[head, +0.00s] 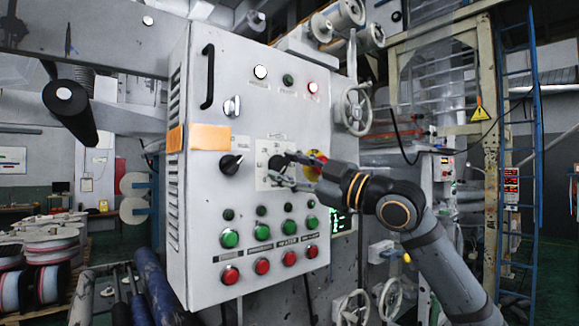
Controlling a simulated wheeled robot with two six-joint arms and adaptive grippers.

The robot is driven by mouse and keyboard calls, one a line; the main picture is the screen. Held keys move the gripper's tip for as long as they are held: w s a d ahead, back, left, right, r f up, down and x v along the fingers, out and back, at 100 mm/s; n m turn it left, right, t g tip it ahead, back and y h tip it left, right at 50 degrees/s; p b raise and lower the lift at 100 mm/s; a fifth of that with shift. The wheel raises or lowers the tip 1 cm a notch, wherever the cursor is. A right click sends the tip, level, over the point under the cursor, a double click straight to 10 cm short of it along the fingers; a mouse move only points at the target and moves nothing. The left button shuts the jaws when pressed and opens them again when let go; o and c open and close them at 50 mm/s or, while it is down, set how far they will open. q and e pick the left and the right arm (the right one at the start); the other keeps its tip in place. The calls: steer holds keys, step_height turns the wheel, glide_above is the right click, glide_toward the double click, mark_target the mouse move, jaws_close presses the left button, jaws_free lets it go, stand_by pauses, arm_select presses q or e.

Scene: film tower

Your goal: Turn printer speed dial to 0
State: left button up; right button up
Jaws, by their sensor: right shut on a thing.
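The grey control cabinet (205,262) fills the middle of the head view. A dark round dial on a light square plate (263,184) sits on its front, and I take it to be the speed dial (276,164). My right gripper (285,168) reaches in from the right and is shut on the dial. The fingers partly cover the dial and its scale, so I cannot read the setting. A black knob (231,164) is just left of the plate. My left gripper is not in view.
Green buttons (261,232) and red buttons (262,266) line the panel below the dial. A red and yellow button (315,161) is close beside my right gripper. A handwheel (357,109) projects at the cabinet's right edge. A blue ladder (536,150) stands further right.

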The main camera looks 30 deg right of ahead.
mark_target(274, 116)
steer(key=shift+r, duration=0.1)
stand_by(0.3)
steer(key=o, duration=1.1)
steer(key=shift+o, duration=0.2)
step_height(274, 116, up, 9)
steer(key=shift+d, duration=0.1)
steer(key=shift+d+r, duration=0.1)
steer(key=shift+r, duration=0.35)
steer(key=shift+a, duration=0.3)
steer(key=shift+c, duration=0.3)
